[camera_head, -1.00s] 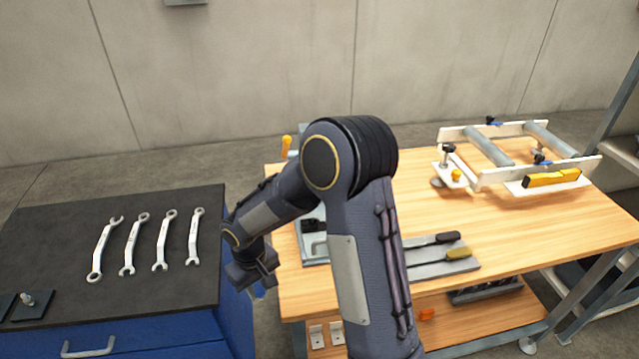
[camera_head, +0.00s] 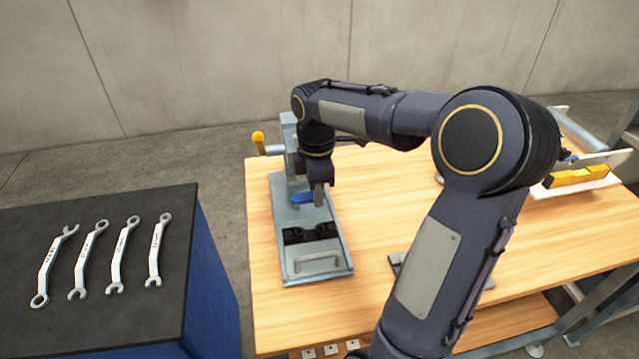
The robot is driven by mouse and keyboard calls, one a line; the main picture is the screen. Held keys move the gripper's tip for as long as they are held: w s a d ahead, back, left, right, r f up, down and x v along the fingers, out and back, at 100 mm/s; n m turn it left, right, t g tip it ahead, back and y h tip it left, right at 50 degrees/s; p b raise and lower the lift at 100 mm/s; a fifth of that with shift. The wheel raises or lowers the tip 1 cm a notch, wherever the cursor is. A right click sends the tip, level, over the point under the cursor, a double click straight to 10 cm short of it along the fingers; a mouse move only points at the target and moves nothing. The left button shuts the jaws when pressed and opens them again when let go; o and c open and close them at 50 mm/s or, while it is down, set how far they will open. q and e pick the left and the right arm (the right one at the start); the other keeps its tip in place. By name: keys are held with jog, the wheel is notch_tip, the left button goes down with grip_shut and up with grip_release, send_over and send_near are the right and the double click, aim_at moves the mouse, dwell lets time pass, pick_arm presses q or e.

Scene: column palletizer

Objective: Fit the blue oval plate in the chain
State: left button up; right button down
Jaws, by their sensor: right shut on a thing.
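The blue oval plate (camera_head: 301,198) shows as a small blue piece at the jaws of my right gripper (camera_head: 318,195). The gripper is shut on it and points down over the grey fixture on the wooden bench. Part of the plate is hidden by the gripper, and I cannot tell whether it touches the fixture. The black chain (camera_head: 310,233) lies across the fixture, nearer to me than the plate. Its single links are too small to make out. My left gripper is out of view.
The grey fixture (camera_head: 340,262) has a handle (camera_head: 318,262) at its near end and a lever with an orange knob (camera_head: 258,138) at its far end. Several wrenches (camera_head: 118,255) lie on a dark cabinet top at the left. A white frame (camera_head: 590,165) stands behind my right arm.

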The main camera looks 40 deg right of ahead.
jog(key=shift+f+b, duration=0.6)
notch_tip(320, 180, down, 6)
jog(key=b, duration=0.5)
jog(key=shift+r, duration=0.15)
dwell(1.0)
jog(key=shift+f+b, duration=0.3)
jog(key=shift+f, duration=0.35)
jog(key=shift+f, duration=0.45)
dwell(0.5)
jog(key=c, duration=1.1)
grip_release()
jog(key=shift+c, duration=0.2)
